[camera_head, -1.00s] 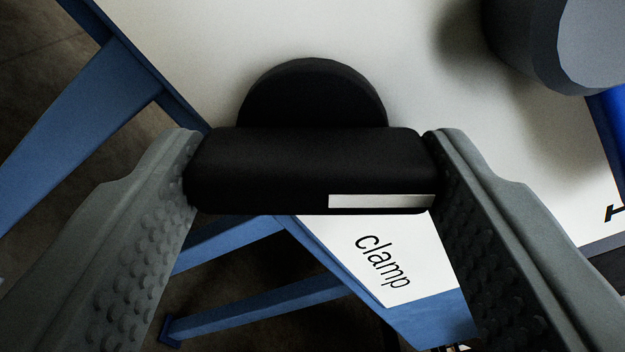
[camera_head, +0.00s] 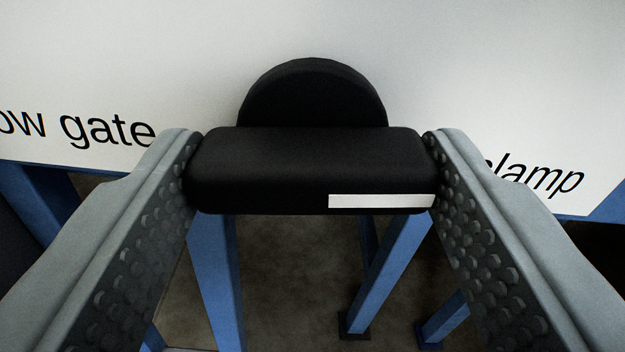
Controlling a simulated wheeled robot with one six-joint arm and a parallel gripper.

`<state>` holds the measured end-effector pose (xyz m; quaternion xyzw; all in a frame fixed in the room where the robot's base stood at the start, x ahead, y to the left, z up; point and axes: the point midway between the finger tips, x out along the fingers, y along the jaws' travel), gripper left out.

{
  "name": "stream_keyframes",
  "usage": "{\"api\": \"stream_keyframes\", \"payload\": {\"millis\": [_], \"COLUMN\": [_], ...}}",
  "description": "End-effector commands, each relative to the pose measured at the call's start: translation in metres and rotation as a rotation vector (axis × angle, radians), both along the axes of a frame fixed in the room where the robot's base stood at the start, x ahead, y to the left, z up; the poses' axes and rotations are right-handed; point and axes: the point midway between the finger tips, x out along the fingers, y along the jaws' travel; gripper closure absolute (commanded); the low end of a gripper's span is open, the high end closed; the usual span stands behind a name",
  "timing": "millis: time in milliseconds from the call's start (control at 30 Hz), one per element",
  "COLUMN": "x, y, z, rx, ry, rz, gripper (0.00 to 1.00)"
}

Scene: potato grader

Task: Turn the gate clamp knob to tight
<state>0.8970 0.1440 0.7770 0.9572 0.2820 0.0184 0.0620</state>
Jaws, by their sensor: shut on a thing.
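The black clamp knob (camera_head: 312,165) is in the middle of the view, a bar-shaped grip with a round disc (camera_head: 312,95) behind it. A white mark (camera_head: 381,201) runs along the right part of the bar's near edge. My gripper (camera_head: 312,168) is shut on the bar, one grey finger at each end. The knob sits at the white panel (camera_head: 420,50). The word "clamp" (camera_head: 540,178) is printed on the panel at the right, its first letter partly hidden by my right finger.
Lettering reading "ow gate" (camera_head: 80,128) is on the panel at the left. Blue frame legs (camera_head: 217,275) stand below the panel on a brown floor (camera_head: 290,270).

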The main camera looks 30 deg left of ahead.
Motion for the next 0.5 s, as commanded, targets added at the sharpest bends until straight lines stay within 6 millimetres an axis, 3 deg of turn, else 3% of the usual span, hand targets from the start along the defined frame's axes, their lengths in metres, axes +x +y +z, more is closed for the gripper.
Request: {"api": "stream_keyframes", "payload": {"millis": [500], "x": [-0.0006], "y": [-0.0002], "z": [-0.0019], "rx": [0.120], "ry": [0.081], "rz": [0.000], "gripper": [0.63]}}
